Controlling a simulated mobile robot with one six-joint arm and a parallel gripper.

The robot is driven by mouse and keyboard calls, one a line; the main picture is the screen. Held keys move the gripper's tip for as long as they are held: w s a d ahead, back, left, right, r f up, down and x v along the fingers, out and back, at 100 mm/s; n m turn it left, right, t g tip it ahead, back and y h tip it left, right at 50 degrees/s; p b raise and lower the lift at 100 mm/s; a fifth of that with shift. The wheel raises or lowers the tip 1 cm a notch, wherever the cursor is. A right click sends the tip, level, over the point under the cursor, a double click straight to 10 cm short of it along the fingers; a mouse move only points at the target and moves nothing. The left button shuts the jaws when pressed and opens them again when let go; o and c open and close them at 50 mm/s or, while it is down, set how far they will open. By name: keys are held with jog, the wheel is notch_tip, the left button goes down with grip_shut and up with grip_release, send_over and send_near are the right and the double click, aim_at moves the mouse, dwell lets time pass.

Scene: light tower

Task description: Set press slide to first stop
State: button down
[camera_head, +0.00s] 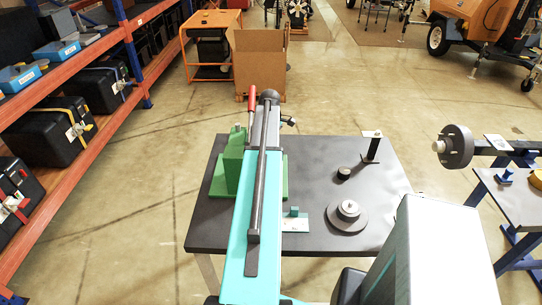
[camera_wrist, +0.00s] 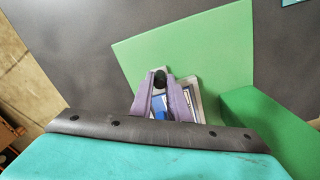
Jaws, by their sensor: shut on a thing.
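The green press (camera_head: 233,165) stands on a dark table, with a red-handled lever (camera_head: 252,100) rising at its back. Its green base plate (camera_wrist: 215,50) and green body (camera_wrist: 275,125) show in the wrist view. My gripper (camera_wrist: 161,84) points down over the base plate, its two purple fingers closed on a small dark round knob (camera_wrist: 159,77), which I take to be the press slide's. In the head view my teal arm hides the gripper and part of the press. The slide's stops cannot be made out.
The table (camera_head: 320,155) also bears a round grey disc piece (camera_head: 347,216), a small dark cylinder (camera_head: 343,174), a dark post (camera_head: 372,147) and a small plate with a teal block (camera_head: 294,219). A shelf rack (camera_head: 130,50) stands at left. A blue-legged bench (camera_head: 515,205) is at right.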

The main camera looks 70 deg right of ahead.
jog(key=shift+s, duration=0.15)
jog(key=c, duration=1.7)
grip_release()
jog(key=shift+d, duration=0.1)
jog(key=shift+r, duration=0.15)
jog(key=shift+r+b, duration=0.55)
jog(key=shift+r, duration=0.7)
jog(key=shift+s+r+b, duration=0.1)
jog(key=shift+r+b, duration=1.4)
jog(key=shift+r, duration=4)
